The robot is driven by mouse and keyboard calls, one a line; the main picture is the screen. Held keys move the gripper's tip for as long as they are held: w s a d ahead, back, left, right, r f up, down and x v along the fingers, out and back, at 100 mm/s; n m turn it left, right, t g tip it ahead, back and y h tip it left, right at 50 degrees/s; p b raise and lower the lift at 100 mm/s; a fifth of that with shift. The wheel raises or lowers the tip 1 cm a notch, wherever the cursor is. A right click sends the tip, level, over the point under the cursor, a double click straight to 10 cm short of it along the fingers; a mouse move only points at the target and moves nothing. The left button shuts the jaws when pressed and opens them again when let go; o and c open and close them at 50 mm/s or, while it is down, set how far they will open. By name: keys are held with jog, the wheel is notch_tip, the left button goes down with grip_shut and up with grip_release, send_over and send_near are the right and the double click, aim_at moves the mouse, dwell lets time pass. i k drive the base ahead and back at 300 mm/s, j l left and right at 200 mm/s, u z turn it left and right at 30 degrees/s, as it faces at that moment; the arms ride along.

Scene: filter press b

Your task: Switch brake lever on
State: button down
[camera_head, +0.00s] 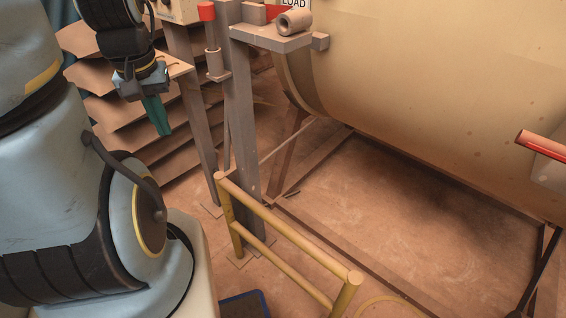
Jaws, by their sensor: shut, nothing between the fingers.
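A lever with a red knob (207,12) stands upright in a grey socket on the side of a grey post (238,110), at the upper left of the picture. It may be the brake lever; no label on it can be read. My gripper (161,128) has teal fingers, shut and empty, pointing down. In the picture it is left of and below the red knob, apart from the lever. Another red-ended bar (538,145) shows at the right edge; what it belongs to is cut off.
A large beige drum (430,90) fills the upper right. A small shelf (270,38) on the post holds a roll (293,23). A yellow guard rail (285,232) stands in front of the post. Stacked brown sheets (110,90) lie behind my gripper. Open floor lies below the drum.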

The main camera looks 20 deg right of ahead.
aim_at(226, 126)
jog(key=z, duration=0.45)
jog(key=u, duration=1)
jog(key=j+u, duration=0.3)
jog(key=j, duration=0.15)
jog(key=j+u, duration=0.25)
jog(key=j, duration=0.15)
